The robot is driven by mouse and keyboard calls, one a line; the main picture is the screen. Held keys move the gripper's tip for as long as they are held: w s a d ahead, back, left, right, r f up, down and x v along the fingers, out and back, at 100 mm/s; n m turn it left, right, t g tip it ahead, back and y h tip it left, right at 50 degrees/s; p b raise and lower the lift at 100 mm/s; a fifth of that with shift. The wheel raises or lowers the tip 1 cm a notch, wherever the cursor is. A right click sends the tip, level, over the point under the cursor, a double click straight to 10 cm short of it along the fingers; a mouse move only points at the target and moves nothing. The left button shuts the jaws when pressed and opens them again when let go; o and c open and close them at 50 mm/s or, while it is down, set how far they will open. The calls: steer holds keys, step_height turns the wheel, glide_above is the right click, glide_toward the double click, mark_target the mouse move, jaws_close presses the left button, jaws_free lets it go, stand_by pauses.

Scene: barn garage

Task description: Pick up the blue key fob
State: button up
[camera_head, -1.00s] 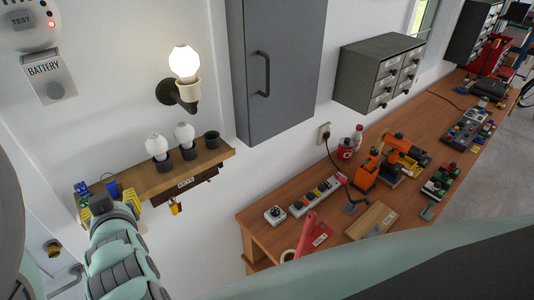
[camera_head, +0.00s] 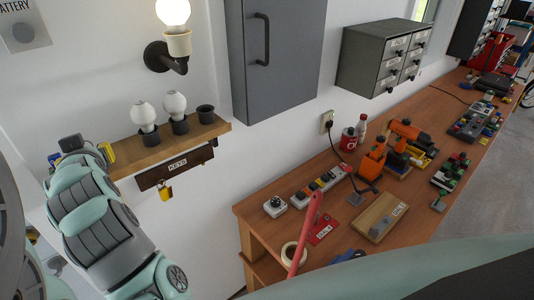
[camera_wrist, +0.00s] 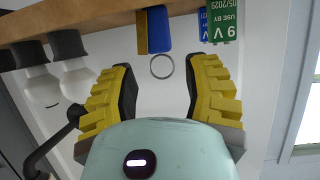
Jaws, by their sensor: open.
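The blue key fob (camera_wrist: 158,30) shows in the wrist view at the edge of the wooden shelf (camera_wrist: 70,20), with a metal ring (camera_wrist: 162,67) at its lower end. My gripper (camera_wrist: 160,72) is open, its yellow-padded fingers spread either side of the ring. The fob's blue body is just beyond the fingertips, and nothing is held. In the head view my gripper (camera_head: 82,150) is at the left end of the shelf (camera_head: 150,152) and hides the fob.
A green 9 V battery (camera_wrist: 222,24) stands close right of the fob in the wrist view; a narrow yellow-brown piece (camera_wrist: 141,32) adjoins its left. Bulbs in dark holders (camera_head: 146,117) stand along the shelf. A cluttered workbench (camera_head: 285,235) is at right.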

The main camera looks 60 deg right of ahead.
steer(key=shift+w+d+f+b, duration=0.25)
steer(key=shift+w+f+b, duration=0.55)
steer(key=shift+b, duration=1.05)
steer(key=shift+w+d+r+p, duration=0.1)
steer(key=shift+w+r+p, duration=0.15)
steer(key=shift+p, duration=0.55)
steer(key=shift+p+x, duration=0.75)
steer(key=shift+x, duration=0.3)
steer(key=shift+w+d+f, duration=0.15)
steer(key=shift+w+f, duration=0.1)
steer(key=shift+w, duration=0.1)
steer(key=c, duration=0.8)
